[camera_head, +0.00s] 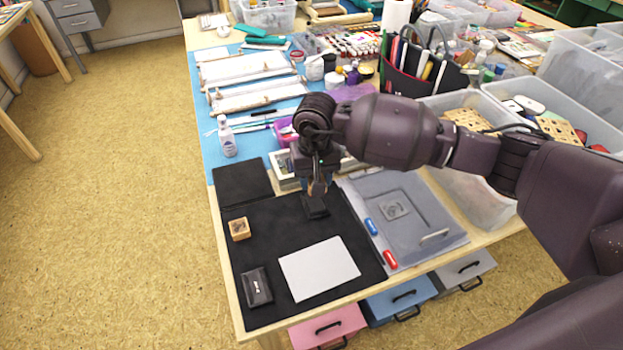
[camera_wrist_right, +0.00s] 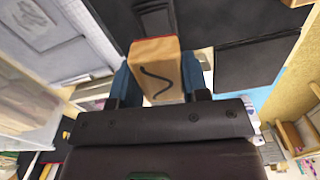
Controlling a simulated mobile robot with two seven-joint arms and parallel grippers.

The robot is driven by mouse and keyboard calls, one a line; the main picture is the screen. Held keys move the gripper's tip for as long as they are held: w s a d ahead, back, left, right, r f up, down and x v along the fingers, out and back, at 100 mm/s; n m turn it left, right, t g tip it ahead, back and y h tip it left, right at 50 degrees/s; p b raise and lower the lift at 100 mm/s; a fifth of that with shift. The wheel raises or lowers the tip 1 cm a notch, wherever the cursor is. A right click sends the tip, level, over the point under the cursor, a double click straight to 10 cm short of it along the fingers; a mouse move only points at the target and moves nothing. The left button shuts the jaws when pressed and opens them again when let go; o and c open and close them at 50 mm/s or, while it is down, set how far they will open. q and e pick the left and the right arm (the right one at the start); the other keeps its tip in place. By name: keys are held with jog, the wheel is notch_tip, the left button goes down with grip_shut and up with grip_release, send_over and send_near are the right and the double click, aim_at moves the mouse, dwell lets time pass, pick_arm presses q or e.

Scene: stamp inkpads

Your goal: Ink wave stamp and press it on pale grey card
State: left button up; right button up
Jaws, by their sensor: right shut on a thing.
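My right gripper (camera_head: 317,186) is shut on a wooden stamp block with a dark wave line on its side. In the right wrist view the wave stamp (camera_wrist_right: 156,72) sits between the blue fingers (camera_wrist_right: 160,85), with a reddish edge at its far end. The gripper is above a black inkpad (camera_head: 314,207) on the dark mat; I cannot tell whether the stamp touches it. The inkpad also shows beyond the stamp in the wrist view (camera_wrist_right: 155,18). The pale grey card (camera_head: 319,268) lies flat and looks blank. My left gripper is not in view.
Another wooden stamp (camera_head: 239,229) and a black case (camera_head: 257,287) lie on the black mat (camera_head: 275,237). A grey folder-like board (camera_head: 405,212) lies to the right. A white bottle (camera_head: 227,137) stands behind. Clear bins (camera_head: 470,195) and a tool caddy (camera_head: 418,75) crowd the right and back.

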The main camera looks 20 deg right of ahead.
aim_at(315, 201)
jog(key=shift+w+d+f, duration=0.2)
jog(key=shift+w+d, duration=0.05)
jog(key=shift+w, duration=0.15)
jog(key=shift+w+n, duration=0.15)
jog(key=shift+n, duration=0.15)
jog(key=shift+f, duration=0.3)
jog(key=shift+a+f, duration=0.1)
jog(key=shift+f, duration=0.25)
jog(key=shift+f+b, duration=0.7)
jog(key=shift+f, duration=1.55)
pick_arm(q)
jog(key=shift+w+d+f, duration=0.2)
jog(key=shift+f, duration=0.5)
pick_arm(e)
jog(key=shift+f, duration=0.1)
pick_arm(q)
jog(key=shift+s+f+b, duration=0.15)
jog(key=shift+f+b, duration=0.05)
jog(key=shift+b, duration=0.15)
pick_arm(e)
jog(key=shift+f, duration=0.2)
